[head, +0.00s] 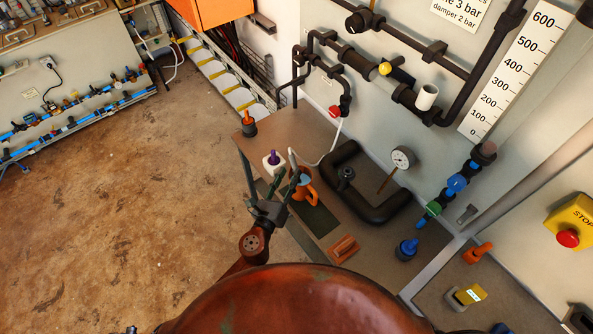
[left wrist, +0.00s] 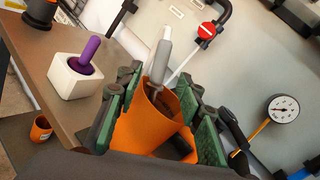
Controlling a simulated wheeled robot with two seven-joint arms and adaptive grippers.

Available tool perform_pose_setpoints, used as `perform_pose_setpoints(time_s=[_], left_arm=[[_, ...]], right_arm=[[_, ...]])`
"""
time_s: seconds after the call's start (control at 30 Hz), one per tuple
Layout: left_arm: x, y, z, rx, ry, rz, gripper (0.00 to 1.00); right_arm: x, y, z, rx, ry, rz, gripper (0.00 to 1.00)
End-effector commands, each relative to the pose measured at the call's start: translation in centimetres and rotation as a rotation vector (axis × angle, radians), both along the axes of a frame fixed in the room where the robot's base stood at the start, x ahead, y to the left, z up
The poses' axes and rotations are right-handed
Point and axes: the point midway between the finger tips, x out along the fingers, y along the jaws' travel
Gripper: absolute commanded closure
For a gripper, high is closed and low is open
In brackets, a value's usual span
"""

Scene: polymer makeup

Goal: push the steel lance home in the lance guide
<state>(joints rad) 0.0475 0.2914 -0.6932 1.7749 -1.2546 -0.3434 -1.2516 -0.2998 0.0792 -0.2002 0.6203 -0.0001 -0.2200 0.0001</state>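A pale grey rod, which looks like the steel lance (head: 292,160), stands tilted beside the white hose at the bench's near-left part. In the left wrist view the lance (left wrist: 160,58) leans up out of an orange cup-shaped piece (left wrist: 152,128). This piece, with a handle in the head view (head: 303,190), may be the lance guide; I cannot be sure. The lance's lower end is hidden inside it. My left gripper (head: 271,179) is open, its green fingers apart on either side of the orange piece in the wrist view. Contact cannot be told. My right gripper is not in view.
A white block (head: 268,164) with a purple handle stands left of the lance. A black pipe loop (head: 375,212), a gauge (head: 402,158) and a reddish block (head: 343,249) are on the bench. A red valve (head: 334,111) is behind. Open floor lies left.

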Motion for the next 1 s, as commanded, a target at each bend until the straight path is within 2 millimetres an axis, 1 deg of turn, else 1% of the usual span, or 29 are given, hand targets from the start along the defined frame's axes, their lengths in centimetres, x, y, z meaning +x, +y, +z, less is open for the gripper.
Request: perform_pose_setpoints(time_s=[0.2, 0.33, 0.43, 0.63, 1.0], left_arm=[[2.8, -1.3, -0.3, -0.001, 0.002, 0.0, 0.65], [4.2, -1.8, -0.3, -0.003, 0.002, 0.001, 0.65], [4.7, -1.9, -0.4, -0.003, 0.004, 0.001, 0.65], [4.7, -1.9, -0.4, -0.003, 0.004, 0.001, 0.65], [4.7, -1.9, -0.4, -0.003, 0.004, 0.001, 0.9]], right_arm=[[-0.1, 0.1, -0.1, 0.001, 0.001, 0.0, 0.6], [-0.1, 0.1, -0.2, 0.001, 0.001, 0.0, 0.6], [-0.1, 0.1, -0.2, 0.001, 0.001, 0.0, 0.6], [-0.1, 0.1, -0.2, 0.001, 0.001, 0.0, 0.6], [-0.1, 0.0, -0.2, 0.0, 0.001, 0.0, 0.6]])
